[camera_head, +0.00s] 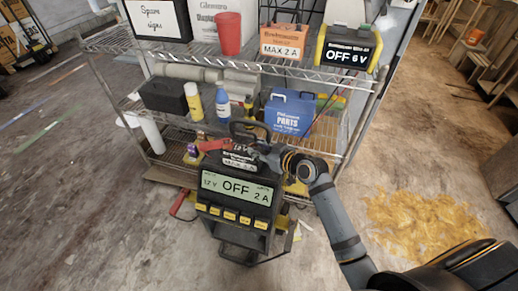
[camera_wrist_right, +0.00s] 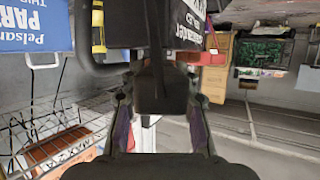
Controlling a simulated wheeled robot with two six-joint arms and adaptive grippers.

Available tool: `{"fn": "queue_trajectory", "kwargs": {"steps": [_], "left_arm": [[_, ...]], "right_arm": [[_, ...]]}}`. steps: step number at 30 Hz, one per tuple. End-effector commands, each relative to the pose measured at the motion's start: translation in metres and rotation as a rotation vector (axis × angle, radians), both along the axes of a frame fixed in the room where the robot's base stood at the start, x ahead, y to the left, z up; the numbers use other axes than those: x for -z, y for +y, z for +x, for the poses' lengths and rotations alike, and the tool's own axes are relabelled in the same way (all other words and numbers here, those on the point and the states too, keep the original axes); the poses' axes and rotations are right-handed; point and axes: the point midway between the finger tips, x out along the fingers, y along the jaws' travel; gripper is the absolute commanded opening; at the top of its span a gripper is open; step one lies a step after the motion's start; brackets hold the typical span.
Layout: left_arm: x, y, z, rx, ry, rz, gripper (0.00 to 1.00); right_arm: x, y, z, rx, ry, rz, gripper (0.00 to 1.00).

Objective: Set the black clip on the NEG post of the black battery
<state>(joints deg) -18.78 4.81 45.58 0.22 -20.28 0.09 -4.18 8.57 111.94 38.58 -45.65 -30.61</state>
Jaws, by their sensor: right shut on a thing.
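My right gripper (camera_head: 272,156) is just above and behind the top of the dark charger (camera_head: 236,190), whose display reads 12V OFF 2A. In the wrist view the gripper (camera_wrist_right: 158,100) is shut on a black part that looks like the black clip (camera_wrist_right: 154,85). A red clip (camera_head: 215,144) lies at the charger's top left. The black battery and its NEG post cannot be clearly told apart from the charger's dark top; a dark box with white lettering (camera_wrist_right: 187,22) is close beyond the clip in the wrist view. My left gripper is not in view.
A wire shelf (camera_head: 270,66) stands behind, with a blue PARTS box (camera_head: 288,115), a black box (camera_head: 163,97), a yellow bottle (camera_head: 194,102), a red cup (camera_head: 228,35) and an OFF 6V charger (camera_head: 346,49). Yellow material (camera_head: 420,220) covers floor at right. The left floor is largely open.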

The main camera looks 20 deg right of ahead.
Motion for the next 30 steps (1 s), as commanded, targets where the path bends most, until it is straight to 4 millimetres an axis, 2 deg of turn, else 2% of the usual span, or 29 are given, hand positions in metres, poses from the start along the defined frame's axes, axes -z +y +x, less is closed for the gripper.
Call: {"fn": "queue_trajectory", "kwargs": {"steps": [12,13,18,26,30], "left_arm": [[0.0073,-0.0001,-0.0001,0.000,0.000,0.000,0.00],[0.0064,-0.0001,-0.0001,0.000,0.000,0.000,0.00],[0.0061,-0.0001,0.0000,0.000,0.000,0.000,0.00],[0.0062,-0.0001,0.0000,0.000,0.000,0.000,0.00],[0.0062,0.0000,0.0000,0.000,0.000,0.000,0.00]], "right_arm": [[0.0097,0.0001,0.0000,0.000,-0.001,0.000,0.00],[0.0085,0.0001,0.0001,0.000,-0.001,0.000,0.34],[0.0083,0.0001,0.0001,0.000,-0.001,0.000,0.56],[0.0090,-0.0001,-0.0002,0.000,0.001,0.000,0.56],[0.0051,-0.0060,-0.0098,0.000,0.000,-0.005,0.56]]}}
